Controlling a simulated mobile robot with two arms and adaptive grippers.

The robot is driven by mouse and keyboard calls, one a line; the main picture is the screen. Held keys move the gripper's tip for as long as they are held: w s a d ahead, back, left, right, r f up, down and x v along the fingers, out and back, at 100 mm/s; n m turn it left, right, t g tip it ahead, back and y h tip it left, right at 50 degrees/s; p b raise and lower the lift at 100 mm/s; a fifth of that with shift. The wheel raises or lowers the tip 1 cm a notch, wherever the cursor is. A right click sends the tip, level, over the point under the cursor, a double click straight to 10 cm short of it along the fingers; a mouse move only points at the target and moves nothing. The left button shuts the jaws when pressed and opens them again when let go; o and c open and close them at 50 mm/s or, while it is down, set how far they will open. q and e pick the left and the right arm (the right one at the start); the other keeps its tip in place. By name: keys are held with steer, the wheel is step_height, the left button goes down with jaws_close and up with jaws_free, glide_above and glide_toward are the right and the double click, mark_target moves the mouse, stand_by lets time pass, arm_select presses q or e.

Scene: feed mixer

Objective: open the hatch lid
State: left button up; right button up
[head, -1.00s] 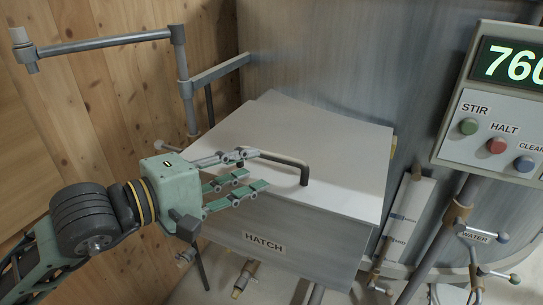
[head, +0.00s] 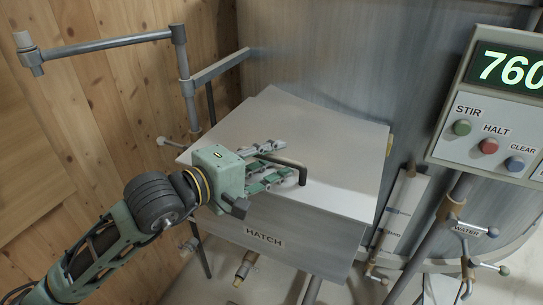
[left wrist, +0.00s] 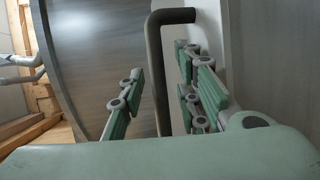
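The hatch lid (head: 345,165) is a pale flat panel, lying closed on the grey box with the HATCH label (head: 264,237). A dark bar handle (head: 302,174) stands up from the lid. My left gripper (head: 274,171) is at the handle, reaching in from the left over the lid. In the left wrist view, the handle (left wrist: 158,75) runs between the spread fingers (left wrist: 160,100), with one finger to its left and two to its right. A gap shows on both sides, so the fingers are open around it. Part of the handle is hidden behind the fingers in the head view. My right gripper is out of view.
A control panel (head: 495,150) with a lit display and several buttons stands at the right. A jointed metal rail (head: 110,42) is at the upper left by the wooden wall. Water valves and pipes (head: 468,230) are at the lower right.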

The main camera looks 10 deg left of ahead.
arm_select(q)
jaws_close()
stand_by(0.4)
